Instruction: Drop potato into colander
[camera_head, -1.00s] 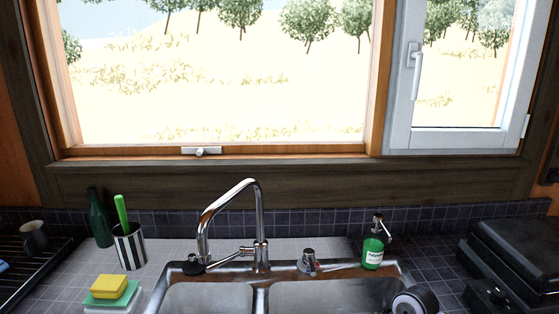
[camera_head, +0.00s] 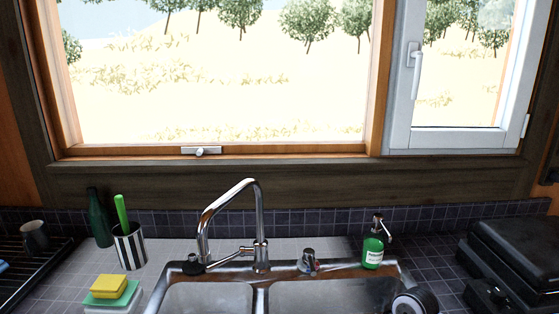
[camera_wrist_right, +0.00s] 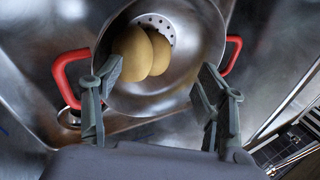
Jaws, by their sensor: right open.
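In the right wrist view, the metal colander (camera_wrist_right: 205,30) with red handles sits in a sink basin. Two brownish-yellow potatoes, one nearer (camera_wrist_right: 130,50) and one partly behind it (camera_wrist_right: 160,52), lie together inside it, next to the perforated bottom. My right gripper (camera_wrist_right: 160,78) is open, with its fingers apart over the colander's near rim. Nothing is held between the fingertips. The colander and potatoes do not show in the head view. My left gripper is not in view.
The head view shows a double sink (camera_head: 330,292) with a tall faucet (camera_head: 258,225). A green soap bottle (camera_head: 373,252) stands behind it. A striped cup (camera_head: 130,247), a dark bottle (camera_head: 99,217) and a yellow sponge (camera_head: 109,286) are at left; a black appliance (camera_head: 515,250) is at right.

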